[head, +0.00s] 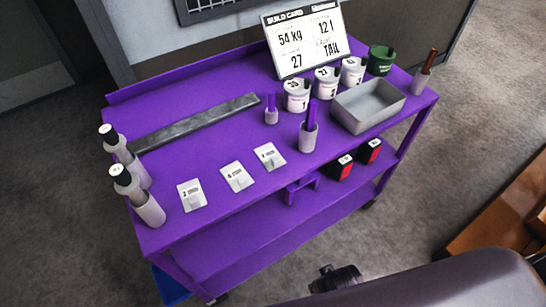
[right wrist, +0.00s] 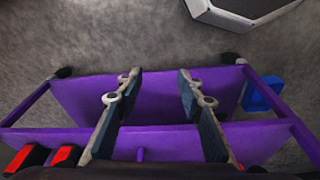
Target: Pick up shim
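Three small pale grey plates with printed labels lie flat in a row on the near half of the purple cart top: a left plate (head: 192,195), a middle plate (head: 237,177) and a right plate (head: 269,157). Each seems to carry a small grey piece; I cannot tell for certain which thing is the shim. My right gripper (right wrist: 160,84) is open, with nothing between its fingers. In its wrist view it is near the cart's lower shelf (right wrist: 160,100), and no plate shows there. My left gripper is not in view.
The purple cart (head: 200,145) also holds a long grey bar (head: 195,123), bottles (head: 130,180) at left, white tubs (head: 297,95), a grey tray (head: 368,105) and a build card (head: 305,40). Red-and-black blocks (head: 341,167) sit below. A blue bin (right wrist: 262,92) is beside the cart.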

